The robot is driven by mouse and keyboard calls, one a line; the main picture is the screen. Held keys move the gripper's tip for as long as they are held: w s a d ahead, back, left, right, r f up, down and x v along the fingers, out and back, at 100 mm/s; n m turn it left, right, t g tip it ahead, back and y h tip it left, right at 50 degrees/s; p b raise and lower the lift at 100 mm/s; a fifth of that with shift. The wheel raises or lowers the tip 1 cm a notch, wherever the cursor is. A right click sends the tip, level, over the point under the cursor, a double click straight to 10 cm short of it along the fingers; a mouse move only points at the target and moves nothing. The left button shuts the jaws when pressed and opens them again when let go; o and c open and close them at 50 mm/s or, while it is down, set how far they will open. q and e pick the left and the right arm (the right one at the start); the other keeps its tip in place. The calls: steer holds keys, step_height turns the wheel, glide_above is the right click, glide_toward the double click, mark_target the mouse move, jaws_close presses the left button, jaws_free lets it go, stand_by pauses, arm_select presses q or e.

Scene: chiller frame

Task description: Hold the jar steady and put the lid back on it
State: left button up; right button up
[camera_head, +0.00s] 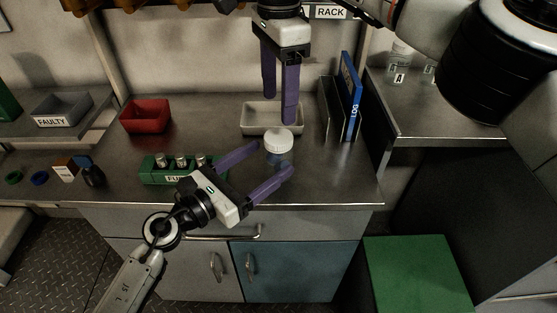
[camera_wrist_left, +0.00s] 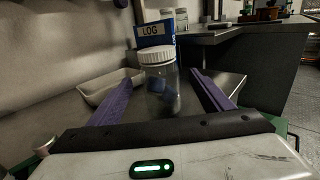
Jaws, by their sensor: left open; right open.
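The clear jar (camera_head: 279,160) stands upright on the steel counter, with dark blue contents seen through its wall in the left wrist view (camera_wrist_left: 163,92). The white lid (camera_head: 279,141) sits on top of the jar; it also shows in the left wrist view (camera_wrist_left: 156,55). I cannot tell whether it is screwed tight. My left gripper (camera_head: 273,159) is open, with its purple fingers on either side of the jar and gaps visible between. My right gripper (camera_head: 279,110) is open and empty, pointing down above and behind the lid, over the grey tray.
A grey tray (camera_head: 247,120) lies behind the jar. A blue LOG binder (camera_head: 351,95) stands in a rack to the right. A green holder (camera_head: 152,170) with several metal-topped vials is at the left, partly behind my left gripper. A red bin (camera_head: 146,116) stands farther back.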

mark_target(269, 159)
arm_select(q)
steer(key=shift+x, duration=2.35)
jaws_close()
arm_select(e)
steer(key=m, duration=0.4)
steer(key=shift+f, duration=4)
steer(key=shift+c, duration=0.2)
